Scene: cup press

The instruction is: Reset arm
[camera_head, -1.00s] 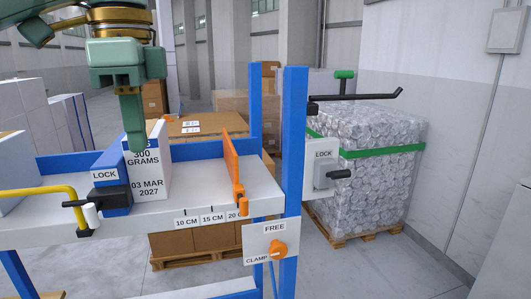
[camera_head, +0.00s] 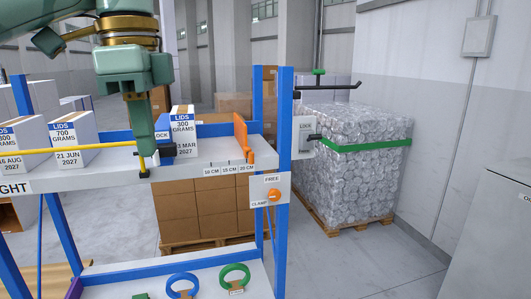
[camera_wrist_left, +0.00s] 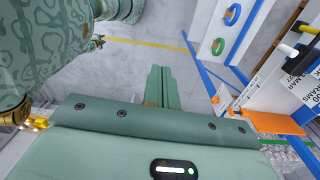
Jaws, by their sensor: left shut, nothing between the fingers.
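My left gripper (camera_head: 147,160) hangs down from the arm at the upper left of the head view. It points downward in front of the white shelf. Its fingers are together with nothing between them, and they also show closed in the left wrist view (camera_wrist_left: 160,88). The white 300 grams lids box (camera_head: 183,135) stands upright on the shelf just right of the gripper, beside the blue LOCK block. The gripper partly hides that block. My right gripper is in neither view.
A yellow rail (camera_head: 105,147) runs along the shelf front by more lids boxes (camera_head: 72,140). An orange stop plate (camera_head: 241,135) and blue post (camera_head: 284,140) stand to the right. Blue (camera_head: 182,284) and green (camera_head: 235,275) rings lie on the lower shelf.

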